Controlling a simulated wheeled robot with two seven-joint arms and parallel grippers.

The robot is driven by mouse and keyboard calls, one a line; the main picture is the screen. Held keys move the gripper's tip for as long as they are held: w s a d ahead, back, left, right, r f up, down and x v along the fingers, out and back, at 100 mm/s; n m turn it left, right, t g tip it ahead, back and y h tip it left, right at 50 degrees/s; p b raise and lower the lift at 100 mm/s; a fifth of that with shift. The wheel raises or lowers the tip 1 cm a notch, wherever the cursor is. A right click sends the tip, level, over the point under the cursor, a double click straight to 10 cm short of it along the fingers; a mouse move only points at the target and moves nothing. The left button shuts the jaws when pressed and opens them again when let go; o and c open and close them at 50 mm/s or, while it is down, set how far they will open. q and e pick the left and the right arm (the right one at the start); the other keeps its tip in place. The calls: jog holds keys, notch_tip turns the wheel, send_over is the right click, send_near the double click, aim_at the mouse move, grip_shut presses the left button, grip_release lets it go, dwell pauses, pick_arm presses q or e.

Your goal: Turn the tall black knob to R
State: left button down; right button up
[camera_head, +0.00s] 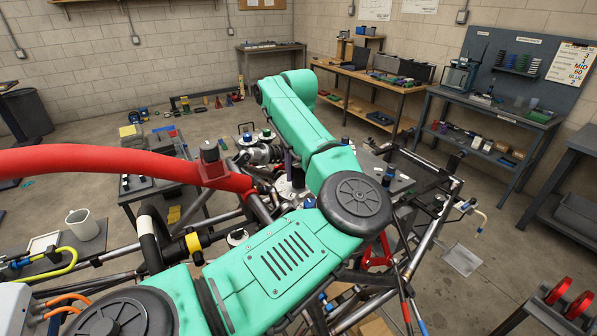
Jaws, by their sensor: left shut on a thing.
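My left arm is teal and crosses the middle of the view, folding at a black round joint. My left gripper (291,181) is mostly hidden beside and behind the forearm, low over the chassis. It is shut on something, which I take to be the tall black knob. The knob itself is hidden, and I cannot read an R mark or which way the knob points. My right gripper is not in view.
A red tube (100,161) curves in from the left to a red block with a dark cap (210,151). Chassis tubes surround the gripper. A white mug (83,224) stands at left. Workbenches (375,88) line the back and right. Open floor lies between.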

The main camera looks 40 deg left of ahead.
pick_arm(q)
jog(key=shift+f+n+b, duration=0.15)
jog(key=shift+n+b, duration=0.45)
jog(key=shift+b, duration=0.4)
jog(key=shift+n+b, duration=1.05)
jog(key=shift+n, duration=0.05)
jog(key=n+b, duration=0.1)
jog(key=n, duration=0.2)
jog(key=shift+w+b, duration=0.1)
jog(key=shift+b, duration=0.2)
jog(key=shift+r+n, duration=0.2)
jog(key=shift+n, duration=0.6)
jog(key=shift+b, duration=0.3)
jog(key=shift+c, duration=2.3)
grip_release()
jog(key=shift+o, duration=0.2)
jog(key=shift+a, duration=0.1)
